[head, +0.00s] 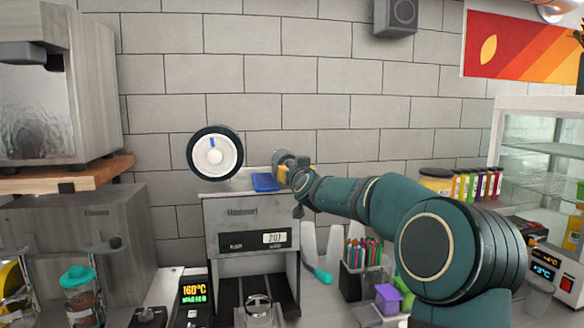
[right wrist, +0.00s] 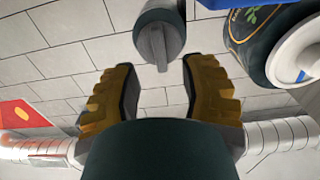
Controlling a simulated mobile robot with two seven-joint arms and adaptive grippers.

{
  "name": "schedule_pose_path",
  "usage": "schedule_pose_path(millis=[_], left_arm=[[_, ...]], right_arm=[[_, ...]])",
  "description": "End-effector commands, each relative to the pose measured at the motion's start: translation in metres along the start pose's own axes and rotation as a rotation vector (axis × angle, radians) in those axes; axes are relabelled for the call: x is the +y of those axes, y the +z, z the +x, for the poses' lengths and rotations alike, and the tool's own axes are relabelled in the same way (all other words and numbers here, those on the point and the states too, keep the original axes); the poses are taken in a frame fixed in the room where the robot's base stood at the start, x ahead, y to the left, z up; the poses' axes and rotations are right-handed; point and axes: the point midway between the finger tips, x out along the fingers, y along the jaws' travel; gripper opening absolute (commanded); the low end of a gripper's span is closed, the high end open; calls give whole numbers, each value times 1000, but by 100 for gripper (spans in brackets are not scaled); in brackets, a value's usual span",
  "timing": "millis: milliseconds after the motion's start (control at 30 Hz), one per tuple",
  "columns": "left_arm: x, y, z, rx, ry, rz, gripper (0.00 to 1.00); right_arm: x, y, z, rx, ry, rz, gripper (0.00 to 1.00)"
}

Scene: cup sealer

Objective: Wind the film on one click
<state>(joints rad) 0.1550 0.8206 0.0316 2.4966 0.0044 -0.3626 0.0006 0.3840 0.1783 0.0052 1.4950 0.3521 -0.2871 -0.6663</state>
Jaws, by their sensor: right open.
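The grey cup sealer (head: 246,225) stands against the tiled wall with a lit display. The film roll (head: 216,152) is on its top left, with a white hub and a short blue mark. The right wrist view shows the roll's (right wrist: 268,40) dark film with a leaf print. A round grey knob with a raised bar (right wrist: 160,45) is ahead of my right gripper (right wrist: 158,78). The yellow fingers are open, apart on both sides of the knob's line; no contact shows. My left gripper is out of view.
A blue flat piece (head: 265,182) is on the sealer's top beside my gripper. A pen holder (head: 358,268) and purple boxes (head: 388,298) stand right of the sealer, below my arm. A temperature display (head: 194,291) is at lower left.

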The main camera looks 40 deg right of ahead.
Motion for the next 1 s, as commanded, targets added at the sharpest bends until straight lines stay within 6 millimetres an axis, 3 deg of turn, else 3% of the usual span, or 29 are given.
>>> schedule_pose_path(millis=[100, 300, 700, 800, 833, 1000], left_arm=[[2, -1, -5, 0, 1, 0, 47], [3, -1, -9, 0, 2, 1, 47], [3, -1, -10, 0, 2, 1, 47], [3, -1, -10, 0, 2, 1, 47], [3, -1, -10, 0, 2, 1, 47], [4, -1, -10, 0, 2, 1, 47]], right_arm=[[0, 0, 18, -2, -1, 0, 42], [0, 0, 35, -1, 0, 1, 42], [0, 0, 39, -1, -1, 1, 42], [0, 0, 39, 0, -1, 1, 7], [0, 0, 39, 0, -1, 1, 0], [0, 0, 39, 0, -1, 1, 0]])
